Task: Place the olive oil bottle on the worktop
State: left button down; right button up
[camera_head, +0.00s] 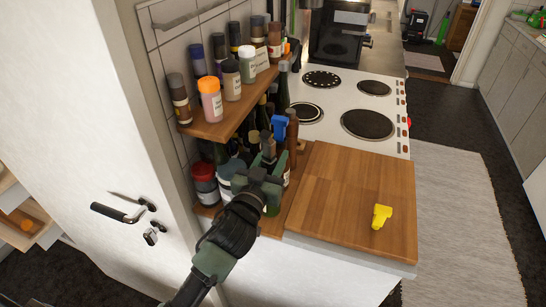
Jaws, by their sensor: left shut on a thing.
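My left gripper (264,172) reaches in at the lower shelf, among the bottles beside the worktop. It is shut on a bottle, which I take to be the olive oil bottle (272,209). Its green lower part shows below the fingers, and the gripper hides much of the rest. I cannot tell whether its base touches the shelf. The wooden worktop (335,190) lies just to the right of the bottles. My right gripper is not in view.
A yellow object (381,216) lies on the worktop's right part; the rest of the worktop is clear. An upper spice shelf (214,130) with several jars overhangs the bottles. A red-lidded jar (204,183) stands left of the gripper. The white cooker (345,88) is behind the worktop.

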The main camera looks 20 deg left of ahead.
pick_arm(q)
jog(key=c, duration=0.9)
grip_release()
jog(key=shift+c, duration=0.2)
jog(key=s+b, duration=0.2)
jog(key=s, duration=1)
jog(key=shift+a+r+b, duration=0.15)
jog(key=shift+a+b, duration=0.1)
jog(key=shift+b, duration=0.1)
